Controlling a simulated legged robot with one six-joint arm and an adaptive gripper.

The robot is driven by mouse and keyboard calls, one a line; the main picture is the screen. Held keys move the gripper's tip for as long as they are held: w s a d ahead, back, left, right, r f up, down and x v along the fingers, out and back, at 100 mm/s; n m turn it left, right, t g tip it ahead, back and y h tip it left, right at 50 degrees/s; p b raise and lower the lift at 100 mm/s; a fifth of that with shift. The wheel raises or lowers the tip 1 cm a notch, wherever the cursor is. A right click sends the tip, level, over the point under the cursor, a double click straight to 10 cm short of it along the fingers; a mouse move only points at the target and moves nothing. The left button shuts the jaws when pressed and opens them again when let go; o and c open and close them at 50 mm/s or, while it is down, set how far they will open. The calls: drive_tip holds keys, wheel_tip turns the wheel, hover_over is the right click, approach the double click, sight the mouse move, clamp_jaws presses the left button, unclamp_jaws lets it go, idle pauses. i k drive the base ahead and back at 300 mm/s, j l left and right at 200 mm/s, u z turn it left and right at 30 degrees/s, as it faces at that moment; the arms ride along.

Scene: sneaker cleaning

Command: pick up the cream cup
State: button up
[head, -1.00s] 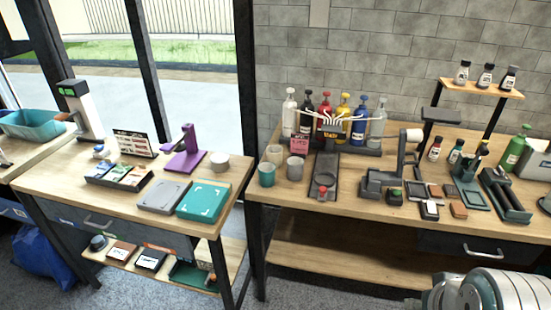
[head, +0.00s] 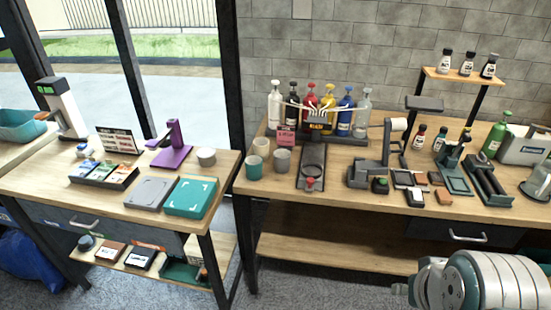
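Three cups stand together at the left end of the right-hand workbench. The pale one at the back (head: 261,147) looks like the cream cup; it is small, upright and partly hidden by its neighbours. A teal cup (head: 254,168) stands in front of it, and a grey cup (head: 282,160) stands to its right. My arm shows only as rounded grey links at the lower right, far from the cups. My gripper's fingers are not in view.
Pump bottles in a rack (head: 318,132) stand behind and right of the cups. A dark tray (head: 312,163) lies to their right. A gap separates this bench from the left table (head: 90,198), which holds a teal box (head: 190,197). Grey floor shows in front.

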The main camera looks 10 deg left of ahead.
sight(261, 149)
drive_tip(key=i+j, duration=0.15)
drive_tip(key=i, duration=0.6)
drive_tip(key=i+j+u, duration=0.15)
drive_tip(key=i, duration=0.6)
